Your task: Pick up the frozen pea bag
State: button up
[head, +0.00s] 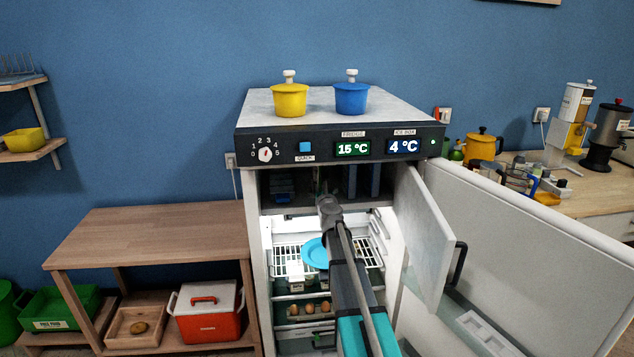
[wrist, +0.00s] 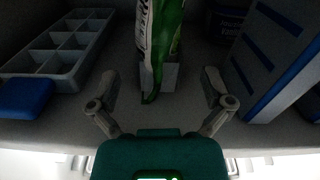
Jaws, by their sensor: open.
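In the wrist view a green and white bag (wrist: 167,40), which looks like the frozen pea bag, stands upright in the dim ice box. Its top is cut off by the picture edge. My gripper (wrist: 184,86) is open, with one finger on each side of the bag's lower end. The fingers are apart from the bag, and it is not held. In the head view my arm reaches into the dark ice box (head: 285,209) at the top of the open fridge. The bag is hard to make out there.
An ice cube tray (wrist: 62,50) with a blue block (wrist: 25,97) lies left of the bag. A blue and grey box-like item (wrist: 275,55) stands close on the right. The ice box door (head: 430,240) and fridge door (head: 520,250) stand open on the right.

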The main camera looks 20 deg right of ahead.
jog(key=shift+w, duration=0.1)
jog(key=shift+x, duration=2.55)
jog(key=shift+r, duration=0.1)
grip_shut()
jog(key=shift+r, duration=0.15)
jog(key=shift+r+p, duration=0.7)
jog(key=shift+p, duration=0.3)
jog(key=v, duration=1.8)
